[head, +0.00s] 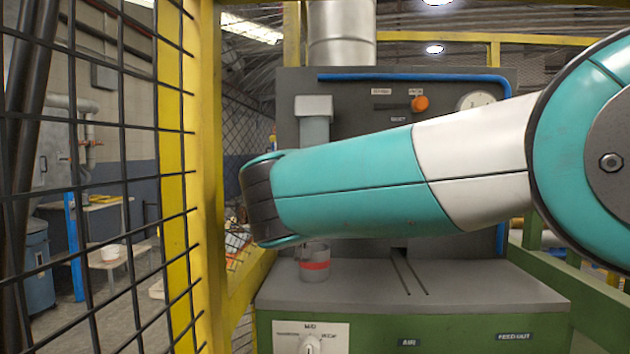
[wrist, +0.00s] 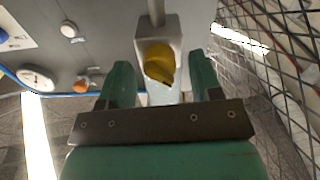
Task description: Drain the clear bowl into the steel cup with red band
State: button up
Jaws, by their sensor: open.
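The clear bowl (head: 315,131) is a pale blue-grey cylinder under a grey block on the panel, its lower part hidden by my arm in the head view. A pale part of it shows between my fingers in the wrist view (wrist: 165,96). Beyond them is a grey block with a yellow tap handle (wrist: 158,62) and a thin spout (wrist: 157,12). My gripper (wrist: 159,72) is open, with the handle in line between its fingers; I see no contact. The steel cup with red band (head: 314,264) stands upright on the machine's ledge, partly behind my wrist.
The panel carries an orange knob (head: 420,103), a round gauge (head: 476,100) and a blue pipe (head: 415,77). A yellow post (head: 208,180) and black mesh fence stand close at the left. A slotted grey ledge (head: 460,285) right of the cup is clear.

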jog(key=c, duration=0.9)
jog(key=shift+c, duration=0.2)
jog(key=shift+f+b, duration=0.15)
jog(key=shift+b, duration=0.35)
jog(key=m+b, duration=0.3)
jog(key=b, duration=0.1)
jog(key=shift+f, duration=0.2)
jog(key=m+b, duration=0.5)
jog(key=shift+b, duration=0.3)
jog(key=m+b, duration=0.3)
jog(key=m, duration=0.2)
jog(key=shift+r, duration=0.1)
jog(key=m+b, duration=0.2)
jog(key=m, duration=0.2)
jog(key=shift+d+r+m, duration=0.1)
jog(key=shift+m, duration=0.3)
